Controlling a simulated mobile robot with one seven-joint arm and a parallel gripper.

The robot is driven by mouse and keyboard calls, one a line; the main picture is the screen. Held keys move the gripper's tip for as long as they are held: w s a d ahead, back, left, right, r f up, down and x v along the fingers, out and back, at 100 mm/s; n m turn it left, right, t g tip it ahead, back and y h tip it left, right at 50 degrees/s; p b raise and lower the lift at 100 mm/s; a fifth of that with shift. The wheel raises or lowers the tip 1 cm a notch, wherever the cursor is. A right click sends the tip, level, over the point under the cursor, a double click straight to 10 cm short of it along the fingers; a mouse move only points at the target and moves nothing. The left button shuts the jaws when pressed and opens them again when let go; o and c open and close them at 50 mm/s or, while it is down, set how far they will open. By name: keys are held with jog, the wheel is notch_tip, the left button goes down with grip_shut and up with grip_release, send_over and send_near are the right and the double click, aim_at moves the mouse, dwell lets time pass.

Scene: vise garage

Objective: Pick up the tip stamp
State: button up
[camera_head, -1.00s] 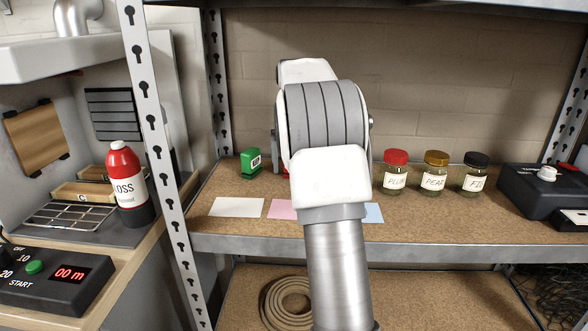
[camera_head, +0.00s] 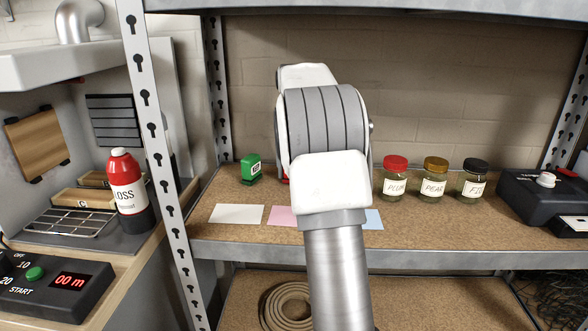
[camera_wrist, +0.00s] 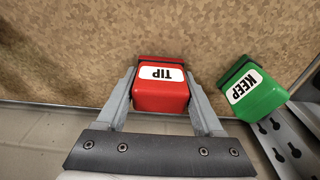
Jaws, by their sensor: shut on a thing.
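The tip stamp (camera_wrist: 160,90) is a red block with a white label reading TIP, upside down in the wrist view. My gripper (camera_wrist: 162,98) has its two grey fingers on either side of it and is shut on it. In the head view my arm hides the gripper and nearly all of the red stamp; only a sliver of red shows at the arm's left edge. I cannot tell whether the stamp touches the shelf.
A green KEEP stamp (camera_wrist: 252,92) is close beside the red one; it also shows in the head view (camera_head: 251,168). Paper cards, one white (camera_head: 237,214), lie along the shelf front. Labelled jars (camera_head: 434,180) and a dark device (camera_head: 535,195) stand right. A perforated post (camera_head: 160,150) is left.

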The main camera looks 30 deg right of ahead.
notch_tip(320, 180, up, 7)
jog(key=p, duration=0.3)
jog(key=shift+s+a+r, duration=0.1)
jog(key=shift+s, duration=0.05)
jog(key=s+a, duration=1.1)
jog(key=s, duration=0.4)
jog(key=shift+s+a+f, duration=0.25)
jog(key=shift+a+f, duration=0.05)
jog(key=shift+a, duration=0.05)
jog(key=o, duration=0.9)
jog(key=shift+c, duration=0.2)
jog(key=c, duration=0.5)
